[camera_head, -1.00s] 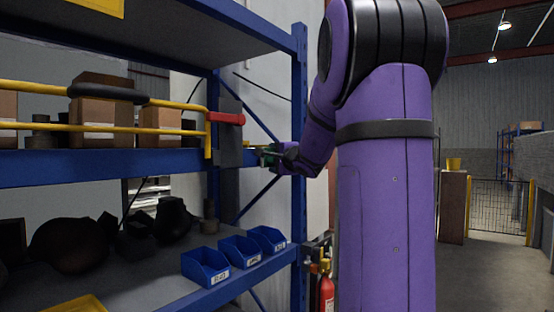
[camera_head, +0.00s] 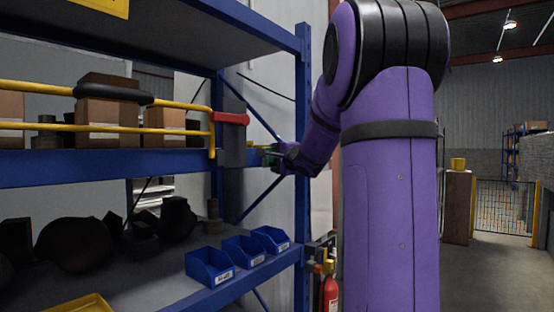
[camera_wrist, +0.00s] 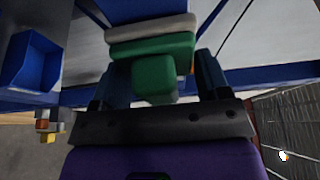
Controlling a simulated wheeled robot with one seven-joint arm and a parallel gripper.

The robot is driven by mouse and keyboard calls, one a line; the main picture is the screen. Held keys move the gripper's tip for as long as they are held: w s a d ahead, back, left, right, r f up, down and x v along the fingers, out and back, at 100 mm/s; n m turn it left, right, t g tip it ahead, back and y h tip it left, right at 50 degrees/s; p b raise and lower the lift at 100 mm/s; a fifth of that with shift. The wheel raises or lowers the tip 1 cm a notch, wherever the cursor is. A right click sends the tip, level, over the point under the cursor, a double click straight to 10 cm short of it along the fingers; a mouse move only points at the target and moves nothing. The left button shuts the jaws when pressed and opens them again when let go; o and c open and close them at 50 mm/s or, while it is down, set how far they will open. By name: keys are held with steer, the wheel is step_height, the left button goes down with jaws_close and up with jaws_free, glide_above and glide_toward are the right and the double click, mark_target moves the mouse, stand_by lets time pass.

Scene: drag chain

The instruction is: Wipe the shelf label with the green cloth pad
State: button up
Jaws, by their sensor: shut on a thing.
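My gripper (camera_head: 274,156) is at the front edge of the blue middle shelf (camera_head: 100,166), near its right end. In the wrist view my gripper (camera_wrist: 158,80) has its two fingers on either side of the green block of the cloth pad (camera_wrist: 152,48). The pad has a wide green body with a light grey layer on its far side. That layer faces a blue surface; I cannot tell whether they touch. In the head view only a bit of green shows at the fingers. I cannot make out the shelf label on the middle shelf.
A yellow rail (camera_head: 60,127) with a red end handle (camera_head: 230,118) runs along the middle shelf before brown boxes (camera_head: 102,115). A blue upright (camera_head: 303,130) stands beside my wrist. Blue bins (camera_head: 210,267) sit below. A red fire extinguisher (camera_head: 330,292) stands right of the rack.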

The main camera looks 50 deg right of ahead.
steer(key=w+d, duration=0.1)
steer(key=d, duration=1)
steer(key=shift+d, duration=0.15)
stand_by(0.8)
steer(key=shift+s+a, duration=0.2)
steer(key=shift+a, duration=2.75)
steer(key=shift+s+a, duration=0.2)
steer(key=shift+a, duration=2.75)
steer(key=shift+s, duration=0.1)
steer(key=shift+s+d, duration=0.15)
steer(key=shift+s, duration=1.3)
steer(key=shift+s+d, duration=0.15)
steer(key=shift+s, duration=1.3)
steer(key=shift+s, duration=0.15)
